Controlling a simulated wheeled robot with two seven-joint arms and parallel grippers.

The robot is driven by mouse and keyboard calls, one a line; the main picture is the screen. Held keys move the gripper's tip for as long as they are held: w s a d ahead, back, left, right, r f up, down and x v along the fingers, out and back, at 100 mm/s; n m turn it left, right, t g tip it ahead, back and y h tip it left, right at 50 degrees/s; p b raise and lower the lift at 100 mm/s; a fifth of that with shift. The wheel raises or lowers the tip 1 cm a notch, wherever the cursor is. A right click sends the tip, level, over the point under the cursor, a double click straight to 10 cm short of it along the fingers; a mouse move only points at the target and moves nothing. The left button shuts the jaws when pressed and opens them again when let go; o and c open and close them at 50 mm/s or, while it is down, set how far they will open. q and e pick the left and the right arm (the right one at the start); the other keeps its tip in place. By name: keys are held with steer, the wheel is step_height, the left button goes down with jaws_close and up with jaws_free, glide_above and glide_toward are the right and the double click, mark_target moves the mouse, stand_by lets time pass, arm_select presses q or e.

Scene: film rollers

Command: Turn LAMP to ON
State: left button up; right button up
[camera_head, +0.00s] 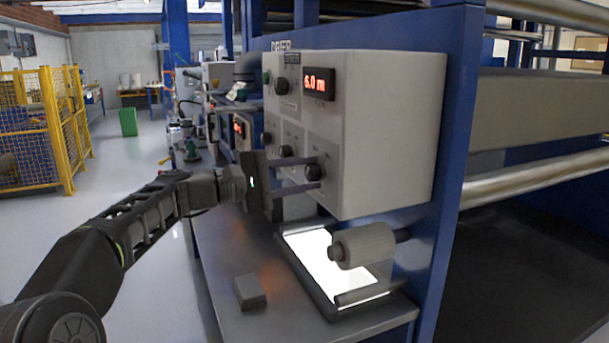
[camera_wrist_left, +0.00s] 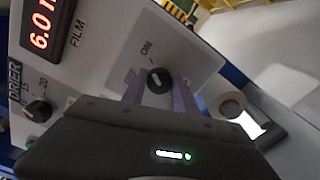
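The control box (camera_head: 395,130) is pale grey with a red display (camera_head: 318,84) reading 6.0 m. A round black knob (camera_head: 314,172) sits low on its front. In the left wrist view this knob (camera_wrist_left: 159,81) has a pale mark, with the word ON just above it; I cannot read the LAMP label. My left gripper (camera_head: 318,172) is at the knob, one finger above and one below it in the head view. In the left wrist view the fingers (camera_wrist_left: 158,86) flank the knob with small gaps, open. My right gripper is not in view.
Below the box a bright white light panel (camera_head: 318,252) lies on the grey bench (camera_head: 222,262), with a pale roller (camera_head: 362,244) over it. A small grey block (camera_head: 249,291) lies on the bench. Other black knobs (camera_head: 281,85) are on the box. A blue post (camera_head: 452,150) stands at right.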

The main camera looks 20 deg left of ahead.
arm_select(q)
steer(key=o, duration=0.4)
steer(key=shift+c, duration=0.2)
steer(key=v, duration=0.7)
steer(key=shift+s+a+b, duration=0.25)
steer(key=shift+s+b, duration=0.05)
steer(key=shift+b, duration=0.15)
